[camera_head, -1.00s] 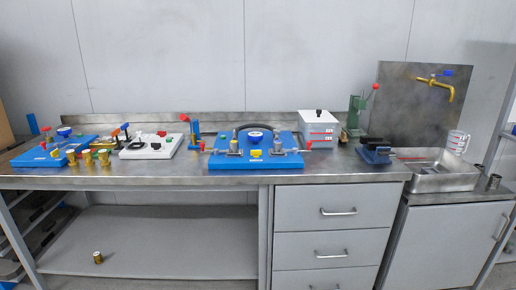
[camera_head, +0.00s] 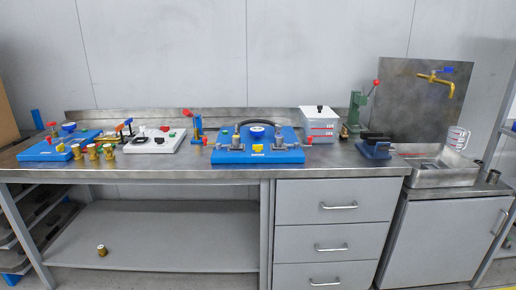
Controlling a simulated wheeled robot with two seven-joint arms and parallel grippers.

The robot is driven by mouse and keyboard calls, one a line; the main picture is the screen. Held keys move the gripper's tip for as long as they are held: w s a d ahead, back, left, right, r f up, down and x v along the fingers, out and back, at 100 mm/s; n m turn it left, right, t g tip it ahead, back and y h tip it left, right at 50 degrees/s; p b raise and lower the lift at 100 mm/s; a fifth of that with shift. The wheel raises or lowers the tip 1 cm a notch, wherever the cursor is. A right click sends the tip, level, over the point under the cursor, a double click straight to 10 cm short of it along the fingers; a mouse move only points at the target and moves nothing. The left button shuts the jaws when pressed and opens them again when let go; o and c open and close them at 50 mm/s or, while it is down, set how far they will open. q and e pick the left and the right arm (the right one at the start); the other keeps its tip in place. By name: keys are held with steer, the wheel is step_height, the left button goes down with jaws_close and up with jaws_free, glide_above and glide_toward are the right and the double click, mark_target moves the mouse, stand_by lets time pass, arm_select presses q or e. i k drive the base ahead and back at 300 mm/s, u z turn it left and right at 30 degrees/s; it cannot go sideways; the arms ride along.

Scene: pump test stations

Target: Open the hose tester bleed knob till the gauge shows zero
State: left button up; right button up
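The blue board with a black hose arched over it, which looks like the hose tester (camera_head: 285,156), sits on the metal bench. A round blue gauge (camera_head: 257,129) with a pale face stands at its back middle; its reading is too small to make out. A yellow knob (camera_head: 258,148) is at the front middle. A red knob stands at the left end (camera_head: 205,141) and another at the right end (camera_head: 309,141). I cannot tell which knob is the bleed knob. Neither of my grippers is in view.
Left of the tester are a blue hand-lever device (camera_head: 197,128), a white board (camera_head: 158,145), several brass fittings and another blue board (camera_head: 40,154). Right are a white box (camera_head: 319,120), a green press (camera_head: 356,110) and a metal sink (camera_head: 440,178). Bench front stays clear.

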mark_target(257, 148)
steer(key=z, duration=0.45)
steer(key=k, duration=0.2)
steer(key=u, duration=1.65)
steer(key=i, duration=1.05)
steer(key=z, duration=0.35)
steer(key=i, duration=1.05)
steer(key=z, duration=0.85)
